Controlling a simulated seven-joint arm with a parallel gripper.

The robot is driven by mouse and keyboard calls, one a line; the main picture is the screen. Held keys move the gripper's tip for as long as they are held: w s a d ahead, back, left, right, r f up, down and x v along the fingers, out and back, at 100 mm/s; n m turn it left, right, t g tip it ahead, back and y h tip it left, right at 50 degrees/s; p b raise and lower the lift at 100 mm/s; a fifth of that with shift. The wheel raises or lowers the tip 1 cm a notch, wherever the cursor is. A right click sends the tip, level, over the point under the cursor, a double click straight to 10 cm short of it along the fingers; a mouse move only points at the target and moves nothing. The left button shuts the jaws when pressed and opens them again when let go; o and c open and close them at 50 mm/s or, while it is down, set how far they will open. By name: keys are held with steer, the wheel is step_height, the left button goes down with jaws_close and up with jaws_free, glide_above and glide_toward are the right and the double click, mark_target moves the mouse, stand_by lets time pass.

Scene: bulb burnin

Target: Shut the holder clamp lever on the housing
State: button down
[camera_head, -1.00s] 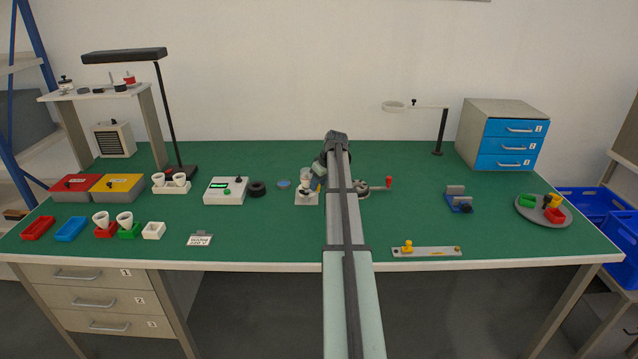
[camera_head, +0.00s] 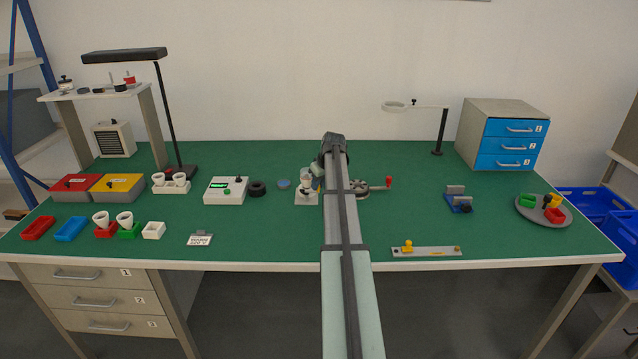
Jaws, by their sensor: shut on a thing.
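The holder with the housing (camera_head: 306,198) stands near the middle of the green bench, just left of my arm. It has a pale base with a whitish upright part on top. My gripper (camera_head: 317,181) is at the right side of the holder, low and close against it. Its jaws are small and partly hidden by my own arm. They are shut on what appears to be the clamp lever, a small yellowish piece beside the housing. The exact angle of the lever cannot be made out.
A grey round fixture with a red-knobbed crank (camera_head: 388,182) is right of my arm. The bench front before the holder is clear.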

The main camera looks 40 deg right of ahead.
steer(key=m, duration=0.1)
steer(key=a+m+h, duration=0.1)
steer(key=m, duration=0.1)
steer(key=a+m+h, duration=0.1)
steer(key=m, duration=0.1)
steer(key=shift+s+a+g, duration=0.15)
steer(key=shift+s+g, duration=0.25)
steer(key=shift+w+a+m+g+h, duration=0.1)
steer(key=shift+a+m+g+h, duration=0.3)
steer(key=shift+m, duration=0.95)
steer(key=shift+w+a+m+g+h, duration=0.15)
steer(key=shift+a+m+g, duration=0.35)
steer(key=shift+m, duration=0.85)
steer(key=shift+a, duration=0.15)
steer(key=c, duration=1)
jaws_free()
steer(key=shift+c, duration=0.2)
steer(key=shift+s, duration=0.1)
steer(key=v, duration=1.3)
steer(key=shift+a+r, duration=0.25)
steer(key=shift+r, duration=0.05)
steer(key=shift+s, duration=0.15)
